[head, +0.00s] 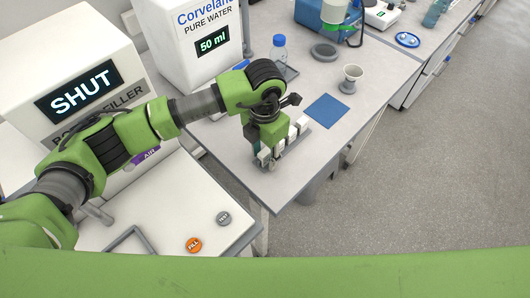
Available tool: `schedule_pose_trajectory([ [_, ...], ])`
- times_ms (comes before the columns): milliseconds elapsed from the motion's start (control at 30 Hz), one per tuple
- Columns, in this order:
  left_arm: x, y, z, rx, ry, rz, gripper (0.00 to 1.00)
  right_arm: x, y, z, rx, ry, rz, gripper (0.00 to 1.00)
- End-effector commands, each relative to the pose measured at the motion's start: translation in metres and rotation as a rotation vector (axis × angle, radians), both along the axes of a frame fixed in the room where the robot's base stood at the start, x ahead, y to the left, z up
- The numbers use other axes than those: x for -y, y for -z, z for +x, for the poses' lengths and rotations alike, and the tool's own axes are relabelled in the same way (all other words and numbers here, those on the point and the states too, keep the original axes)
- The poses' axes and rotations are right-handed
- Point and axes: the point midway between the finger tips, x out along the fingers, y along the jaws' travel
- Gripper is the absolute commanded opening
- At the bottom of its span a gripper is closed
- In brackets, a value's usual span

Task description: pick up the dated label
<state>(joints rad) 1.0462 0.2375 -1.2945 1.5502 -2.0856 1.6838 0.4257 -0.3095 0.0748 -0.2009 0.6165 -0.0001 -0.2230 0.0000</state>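I cannot make out a dated label for certain. My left gripper (272,158) points down over the front left part of the lab bench (330,145). It is beside a small grey rack with several white pieces (292,132), and it hides part of them. I cannot tell whether one of these pieces is the label, or whether my fingers are open or touch anything. My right gripper is not in view.
A blue mat (327,110), a pale cup (351,78) and a clear bottle with a blue cap (279,54) are on the bench. The water dispenser (198,55) and the powder filler (65,75) stand left. Floor is clear at right.

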Motion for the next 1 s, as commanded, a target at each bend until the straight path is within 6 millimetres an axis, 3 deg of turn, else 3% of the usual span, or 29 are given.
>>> schedule_pose_trajectory([
  [67,0.0,0.0,0.0,0.0,0.0,0.0,0.35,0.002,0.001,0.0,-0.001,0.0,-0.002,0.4],
  [200,0.0,0.0,0.0,0.0,0.0,0.0,0.07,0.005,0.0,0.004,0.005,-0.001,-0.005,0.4],
  [733,0.0,-0.005,0.001,0.003,0.001,-0.001,0.06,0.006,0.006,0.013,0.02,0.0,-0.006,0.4],
  [933,0.0,-0.027,0.001,0.006,0.002,-0.002,0.06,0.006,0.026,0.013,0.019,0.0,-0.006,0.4],
  [1000,0.009,-0.04,-0.006,0.005,0.006,-0.004,0.06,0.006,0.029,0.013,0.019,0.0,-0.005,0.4],
])
